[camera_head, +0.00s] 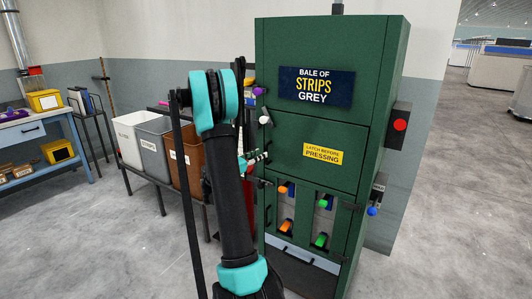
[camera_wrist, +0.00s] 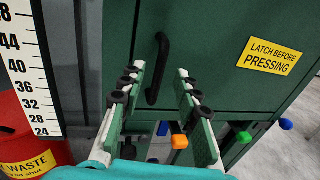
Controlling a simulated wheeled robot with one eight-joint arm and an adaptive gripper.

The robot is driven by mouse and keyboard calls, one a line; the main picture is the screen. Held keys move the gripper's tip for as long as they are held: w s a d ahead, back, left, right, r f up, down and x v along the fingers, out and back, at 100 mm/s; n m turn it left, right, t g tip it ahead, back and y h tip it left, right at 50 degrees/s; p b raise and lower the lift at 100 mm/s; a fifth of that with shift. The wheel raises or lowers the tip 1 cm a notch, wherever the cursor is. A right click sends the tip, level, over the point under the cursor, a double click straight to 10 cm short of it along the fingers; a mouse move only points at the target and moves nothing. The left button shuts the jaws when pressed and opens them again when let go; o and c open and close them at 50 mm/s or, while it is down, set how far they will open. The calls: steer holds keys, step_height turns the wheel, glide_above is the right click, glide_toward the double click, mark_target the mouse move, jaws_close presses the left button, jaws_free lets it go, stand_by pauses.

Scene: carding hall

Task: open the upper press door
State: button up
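The green press (camera_head: 385,60) stands right of centre in the head view. Its upper door (camera_head: 300,175) appears shut and carries a yellow "latch before pressing" label (camera_head: 323,153). In the wrist view the door (camera_wrist: 215,55) fills the upper middle, with a black upright bar handle (camera_wrist: 161,60) near its left edge. My gripper (camera_wrist: 160,70) is open, its two green-and-white fingers on either side of the handle in the picture. I cannot tell whether they touch it. In the head view my gripper (camera_head: 255,160) is at the door's left edge, partly hidden by my arm.
Purple (camera_head: 258,91) and white (camera_head: 264,120) knobs stick out at the press's left edge. Orange (camera_head: 285,226) and green (camera_head: 321,240) knobs sit below the door. Bins (camera_head: 152,145) stand left of my arm. Clear floor (camera_head: 450,200) lies to the right.

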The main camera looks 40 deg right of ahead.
steer(key=shift+w+d, duration=0.25)
steer(key=shift+d, duration=1.05)
steer(key=shift+w+d, duration=0.25)
steer(key=shift+d, duration=1)
steer(key=shift+c, duration=0.6)
jaws_close()
